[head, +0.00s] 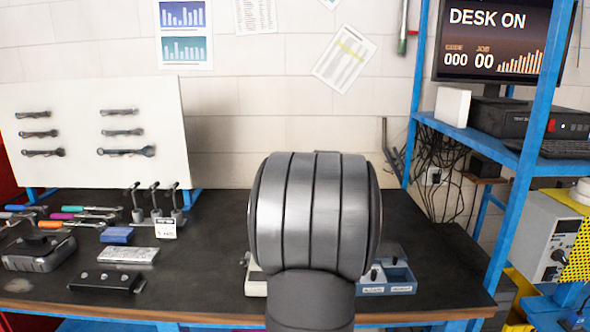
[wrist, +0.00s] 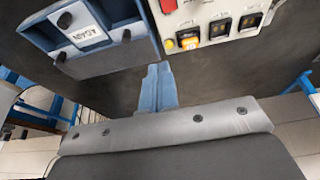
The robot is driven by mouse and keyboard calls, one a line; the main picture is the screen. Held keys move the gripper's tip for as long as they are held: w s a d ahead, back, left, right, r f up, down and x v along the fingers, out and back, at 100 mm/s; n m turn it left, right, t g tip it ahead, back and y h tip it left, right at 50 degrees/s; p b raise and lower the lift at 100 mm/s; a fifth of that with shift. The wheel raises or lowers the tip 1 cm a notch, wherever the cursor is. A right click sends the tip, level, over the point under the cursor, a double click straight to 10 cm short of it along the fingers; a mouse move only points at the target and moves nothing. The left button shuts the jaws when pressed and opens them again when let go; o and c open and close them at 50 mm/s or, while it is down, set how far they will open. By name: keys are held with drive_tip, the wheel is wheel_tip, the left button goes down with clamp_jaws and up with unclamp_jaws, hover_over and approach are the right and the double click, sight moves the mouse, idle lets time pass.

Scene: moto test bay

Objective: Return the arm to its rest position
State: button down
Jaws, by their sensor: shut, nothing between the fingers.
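In the wrist view my gripper (wrist: 158,70) shows as two blue fingers pressed together, with nothing between them. The fingers point toward the dark bench top, between a blue bin and a pale switch panel. In the head view my own grey arm link fills the middle of the picture. It hides my gripper and part of the bench behind it.
The blue bin (head: 400,275) has labelled compartments and also shows in the wrist view (wrist: 45,35). The switch panel (wrist: 210,40) has red, yellow and black controls. Tools and boxes (head: 115,280) lie on the left bench. A blue shelf frame (head: 520,180) stands right; its monitor (head: 500,40) reads DESK ON.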

drive_tip(key=s+d+r+t+h, duration=0.1)
drive_tip(key=s+d+r, duration=0.4)
drive_tip(key=s+r, duration=0.2)
drive_tip(key=s+d+r+m+t+h, duration=0.1)
drive_tip(key=s+d+r, duration=0.5)
drive_tip(key=r, duration=0.3)
drive_tip(key=shift+s+r+h, duration=0.3)
drive_tip(key=shift+s, duration=0.5)
